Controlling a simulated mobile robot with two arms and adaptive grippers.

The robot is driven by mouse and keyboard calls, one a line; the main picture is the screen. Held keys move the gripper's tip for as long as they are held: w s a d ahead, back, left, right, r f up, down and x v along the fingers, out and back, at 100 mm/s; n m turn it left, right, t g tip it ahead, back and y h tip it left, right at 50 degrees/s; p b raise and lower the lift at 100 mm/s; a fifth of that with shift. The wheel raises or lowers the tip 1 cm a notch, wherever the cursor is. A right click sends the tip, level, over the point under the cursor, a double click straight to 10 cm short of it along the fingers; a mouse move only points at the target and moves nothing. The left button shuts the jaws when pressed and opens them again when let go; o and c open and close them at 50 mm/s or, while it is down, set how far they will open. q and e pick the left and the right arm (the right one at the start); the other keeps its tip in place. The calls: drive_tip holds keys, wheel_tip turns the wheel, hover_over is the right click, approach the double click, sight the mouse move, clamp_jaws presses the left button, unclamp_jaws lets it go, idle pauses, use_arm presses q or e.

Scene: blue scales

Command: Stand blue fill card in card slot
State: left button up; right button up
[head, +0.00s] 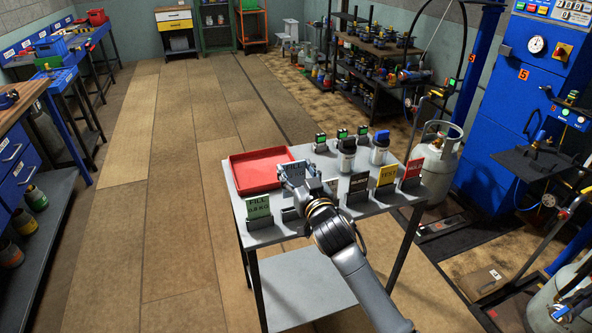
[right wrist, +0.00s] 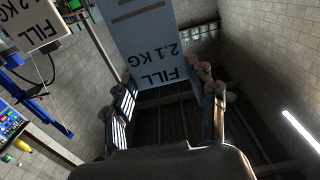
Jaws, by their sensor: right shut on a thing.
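My right gripper (head: 299,180) is shut on the blue fill card (head: 292,169) above the grey table (head: 228,180). In the right wrist view the card (right wrist: 150,45) is between the two fingers, with "FILL 2.1 KG" upside down in the picture. A small grey piece (head: 290,213) at the table's front edge, just below the gripper, looks like the card slot; the arm partly hides this area. I cannot tell whether the card touches it. My left gripper is not in view.
A green fill card (head: 258,207) stands left of the gripper. Black (head: 357,184), yellow (head: 387,177) and red (head: 411,171) cards stand to the right. A red tray (head: 242,172) lies behind.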

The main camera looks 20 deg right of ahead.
sight(294, 177)
drive_tip(key=shift+f+b, duration=1.1)
drive_tip(key=shift+f, duration=0.45)
drive_tip(key=shift+f+b, duration=1.05)
drive_tip(key=shift+f, duration=0.65)
drive_tip(key=shift+f+b, duration=0.6)
drive_tip(key=shift+f, duration=0.3)
drive_tip(key=o, duration=1.1)
drive_tip(key=shift+s, duration=0.2)
drive_tip(key=s, duration=1.1)
drive_tip(key=shift+s+d, duration=0.2)
drive_tip(key=shift+s, duration=0.15)
